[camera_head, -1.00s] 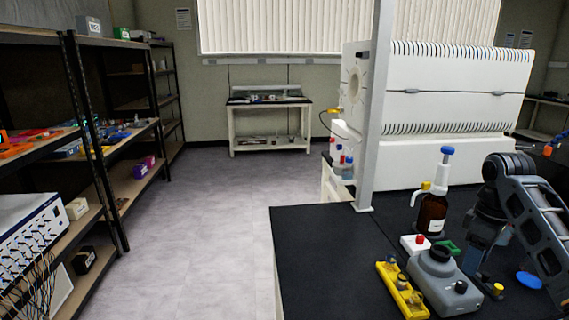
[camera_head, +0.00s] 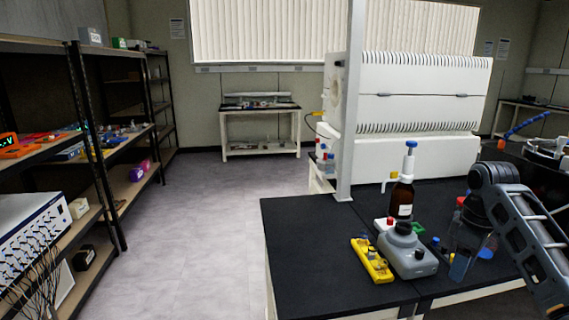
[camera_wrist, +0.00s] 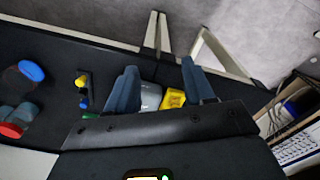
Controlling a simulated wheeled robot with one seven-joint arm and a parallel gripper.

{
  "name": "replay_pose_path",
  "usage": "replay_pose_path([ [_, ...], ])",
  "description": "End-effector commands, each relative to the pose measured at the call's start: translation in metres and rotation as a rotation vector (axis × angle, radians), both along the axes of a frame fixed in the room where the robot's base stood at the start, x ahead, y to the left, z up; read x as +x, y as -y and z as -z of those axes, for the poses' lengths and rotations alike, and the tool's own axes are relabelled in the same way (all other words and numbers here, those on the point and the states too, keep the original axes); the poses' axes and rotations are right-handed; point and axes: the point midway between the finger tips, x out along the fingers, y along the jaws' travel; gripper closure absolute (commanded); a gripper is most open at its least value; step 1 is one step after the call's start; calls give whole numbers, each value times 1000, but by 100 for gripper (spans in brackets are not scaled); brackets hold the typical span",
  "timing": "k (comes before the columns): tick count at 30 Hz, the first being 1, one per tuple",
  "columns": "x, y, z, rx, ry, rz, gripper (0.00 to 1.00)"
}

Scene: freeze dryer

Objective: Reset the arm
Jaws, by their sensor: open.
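My arm (camera_head: 525,235) shows at the right of the head view, bent over the black bench. In the wrist view my gripper (camera_wrist: 161,85) has its two blue-grey fingers spread apart. Part of the grey device (camera_wrist: 151,97) and the yellow block (camera_wrist: 173,98) show between the fingers, lying beyond them on the bench. I see nothing held between the fingers.
On the black bench (camera_head: 305,240) stand the yellow block (camera_head: 371,261), grey device (camera_head: 407,252) and brown bottle (camera_head: 401,200). A grey post (camera_head: 349,110) and large white machine (camera_head: 415,95) stand behind. Shelves (camera_head: 95,150) line the left; the floor (camera_head: 215,215) between is clear.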

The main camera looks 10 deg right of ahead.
Motion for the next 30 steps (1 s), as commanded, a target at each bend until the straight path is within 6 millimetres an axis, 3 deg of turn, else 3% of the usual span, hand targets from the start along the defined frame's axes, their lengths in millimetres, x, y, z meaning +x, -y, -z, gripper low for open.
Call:
replay_pose_path([
  [10,2,-39,41,36,76,6,47],
  [17,-1,-84,82,80,166,24,47],
  [23,-18,-146,132,145,287,70,47],
  [30,-65,-221,181,228,457,174,47],
])
